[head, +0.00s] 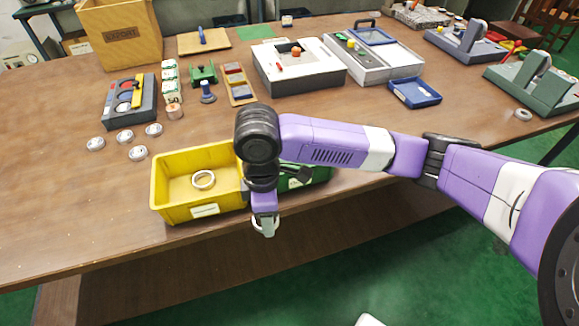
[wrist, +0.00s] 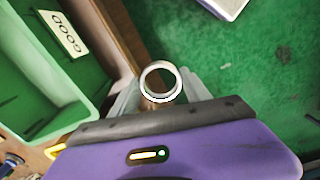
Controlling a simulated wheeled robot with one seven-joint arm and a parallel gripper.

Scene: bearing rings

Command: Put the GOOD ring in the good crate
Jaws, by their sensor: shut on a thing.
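My gripper (head: 265,226) is shut on a silver bearing ring (wrist: 160,82), which sits between the fingers in the wrist view. In the head view the gripper hangs at the table's front edge, in front of the crates. In the wrist view the green crate (wrist: 38,62), with a label reading GOOD, is at the left, apart from the ring. In the head view this green crate (head: 318,175) is mostly hidden behind my arm. A yellow crate (head: 168,204) stands to its left with one ring (head: 203,180) lying inside.
Several loose rings (head: 138,153) lie on the table at the left, beside a dark gauge block (head: 130,113). A blue tray (head: 415,92) and several instruments stand farther back. The green floor (wrist: 240,60) lies beyond the table's front edge.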

